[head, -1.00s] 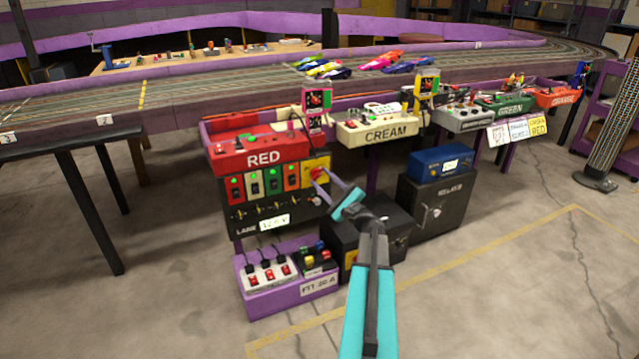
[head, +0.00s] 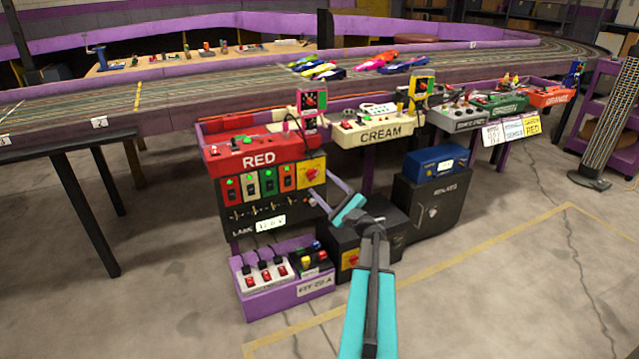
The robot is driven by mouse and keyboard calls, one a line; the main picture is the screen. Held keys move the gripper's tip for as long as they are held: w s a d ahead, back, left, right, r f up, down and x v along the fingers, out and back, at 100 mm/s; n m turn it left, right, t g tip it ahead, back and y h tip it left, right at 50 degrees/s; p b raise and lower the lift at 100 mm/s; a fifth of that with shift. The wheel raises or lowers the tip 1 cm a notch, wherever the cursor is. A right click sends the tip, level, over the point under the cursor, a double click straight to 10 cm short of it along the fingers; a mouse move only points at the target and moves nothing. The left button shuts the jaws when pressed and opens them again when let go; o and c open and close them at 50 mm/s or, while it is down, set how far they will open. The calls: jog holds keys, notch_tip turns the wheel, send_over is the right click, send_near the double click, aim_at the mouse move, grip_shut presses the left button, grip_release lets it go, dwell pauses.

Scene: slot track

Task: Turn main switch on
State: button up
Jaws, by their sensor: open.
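A red rotary switch on a yellow plate (head: 312,172) sits at the right end of the black panel under the RED box (head: 255,157). A second yellow plate with a red knob (head: 351,260) is on the dark box lower down. No readable label shows which is the main switch. My gripper (head: 321,188) is open and empty, its purple fingers just right of and below the upper switch. One finger lies close to the plate's edge. I cannot tell whether it touches. The knob's exact angle is too small to read.
Green-lit switches (head: 252,186) line the black panel. A purple box with a power strip (head: 268,275) stands below on the floor. A black relay box (head: 435,207) carries a blue unit (head: 436,160). The CREAM box (head: 378,133) hangs at the track edge.

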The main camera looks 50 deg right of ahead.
jog(key=p+v, duration=0.2)
jog(key=v, duration=0.9)
jog(key=shift+s+f, duration=0.15)
jog(key=shift+s, duration=0.05)
jog(key=shift+w, duration=0.1)
